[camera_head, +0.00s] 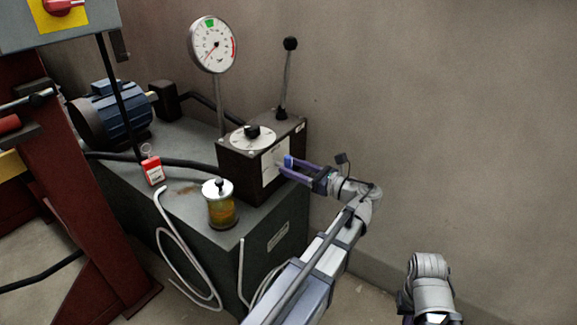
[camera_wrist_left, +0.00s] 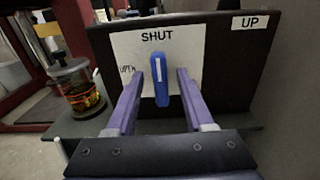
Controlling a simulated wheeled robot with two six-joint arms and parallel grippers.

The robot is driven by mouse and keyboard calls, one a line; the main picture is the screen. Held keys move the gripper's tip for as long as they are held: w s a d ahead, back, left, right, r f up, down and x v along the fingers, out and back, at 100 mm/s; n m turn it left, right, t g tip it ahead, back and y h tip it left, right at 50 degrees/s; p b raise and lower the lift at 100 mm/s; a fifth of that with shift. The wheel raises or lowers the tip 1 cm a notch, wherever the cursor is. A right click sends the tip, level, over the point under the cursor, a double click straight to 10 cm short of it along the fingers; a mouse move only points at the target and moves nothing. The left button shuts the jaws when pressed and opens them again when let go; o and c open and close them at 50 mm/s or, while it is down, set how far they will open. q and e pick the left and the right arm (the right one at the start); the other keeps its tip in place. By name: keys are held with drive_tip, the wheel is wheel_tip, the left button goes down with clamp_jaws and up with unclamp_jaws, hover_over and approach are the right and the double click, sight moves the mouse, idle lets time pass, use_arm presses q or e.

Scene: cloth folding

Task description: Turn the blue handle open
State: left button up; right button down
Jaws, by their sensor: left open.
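The blue handle (camera_wrist_left: 160,80) stands upright on a white plate (camera_wrist_left: 190,42), in line with the word SHUT above it; the word OPEN is to its left. In the head view the blue handle (camera_head: 289,161) shows small on the face of a dark box. My left gripper (camera_head: 281,168) is open, with its purple fingers reaching toward that face. In the left wrist view the fingers are on either side of the handle, with a gap visible on both sides. Part of my right arm shows at the lower right, but its fingers are not visible.
The dark box (camera_head: 236,160) carries a dial knob (camera_head: 253,132) and a tall black-knobbed lever (camera_head: 287,75). A gauge (camera_head: 212,45) stands behind it. A jar of amber liquid (camera_head: 221,209) and a red tag (camera_head: 153,171) are nearby on the cabinet. The wall (camera_head: 450,120) is close on the right.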

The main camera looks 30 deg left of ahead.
use_arm(q)
drive_tip(key=shift+w+a, duration=0.1)
drive_tip(key=shift+a, duration=0.75)
clamp_jaws()
